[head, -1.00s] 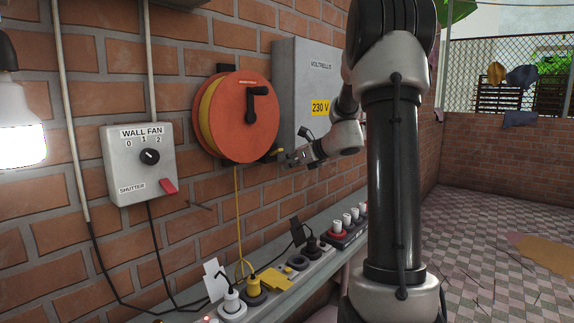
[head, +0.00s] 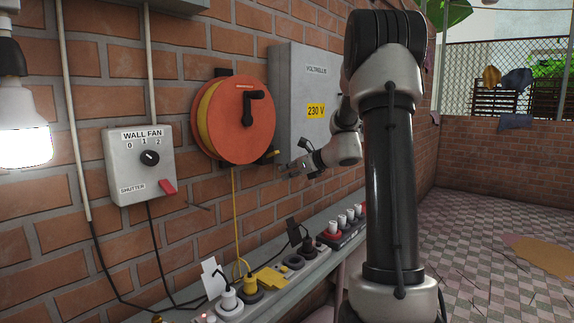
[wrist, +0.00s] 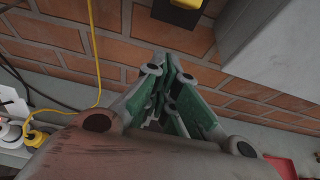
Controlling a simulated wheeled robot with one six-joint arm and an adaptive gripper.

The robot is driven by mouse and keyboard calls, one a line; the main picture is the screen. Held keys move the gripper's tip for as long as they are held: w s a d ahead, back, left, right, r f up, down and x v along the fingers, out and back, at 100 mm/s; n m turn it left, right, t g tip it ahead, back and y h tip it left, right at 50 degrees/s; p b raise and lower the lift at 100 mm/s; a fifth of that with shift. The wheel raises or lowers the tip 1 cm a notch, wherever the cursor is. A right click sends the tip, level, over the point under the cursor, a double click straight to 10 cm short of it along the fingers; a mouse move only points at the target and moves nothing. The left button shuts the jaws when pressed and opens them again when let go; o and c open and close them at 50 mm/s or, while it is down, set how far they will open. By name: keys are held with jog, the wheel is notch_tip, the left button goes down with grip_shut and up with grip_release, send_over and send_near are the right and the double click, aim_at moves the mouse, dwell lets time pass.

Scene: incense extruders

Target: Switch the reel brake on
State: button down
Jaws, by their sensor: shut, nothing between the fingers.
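The orange-red cable reel (head: 222,123) with a black crank hangs on the brick wall. At its lower right edge is a small black lever with a yellow end (head: 269,157), which looks like the reel brake. In the wrist view a black block with a yellow part (wrist: 183,8) shows at the top edge, partly cut off. My gripper (head: 284,171) is just below and to the right of the lever, apart from it. In the wrist view my gripper (wrist: 168,68) has its fingers together, with nothing between them. The lever's exact setting is too small to tell.
A grey voltage box (head: 289,108) is on the wall right of the reel. The wall fan switch box (head: 140,185) is at the left. Below, a shelf (head: 290,283) carries power strips with plugs. A yellow cable (head: 234,215) hangs down from the reel.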

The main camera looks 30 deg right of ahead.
jog(key=s+d+r, duration=0.2)
jog(key=s+r, duration=0.4)
jog(key=r, duration=0.1)
jog(key=shift+s+d+r, duration=0.15)
jog(key=shift+s+d, duration=0.1)
jog(key=shift+s, duration=0.05)
jog(key=s+a+f+n+g, duration=0.2)
jog(key=s+f+n+g, duration=0.1)
jog(key=s+f+n, duration=0.3)
jog(key=s+a+f+n+g, duration=0.2)
jog(key=s+f+n+g, duration=0.15)
jog(key=s+n, duration=0.5)
jog(key=s+a+n+h, duration=0.2)
jog(key=s+a+n, duration=0.3)
jog(key=s+n, duration=0.3)
jog(key=s+a+n+g+h, duration=0.1)
jog(key=s+a+n+h, duration=0.1)
jog(key=s+a+n, duration=0.3)
jog(key=s+r+n, duration=0.1)
jog(key=s+n, duration=0.3)
jog(key=shift+s, duration=0.15)
jog(key=shift+n, duration=0.25)
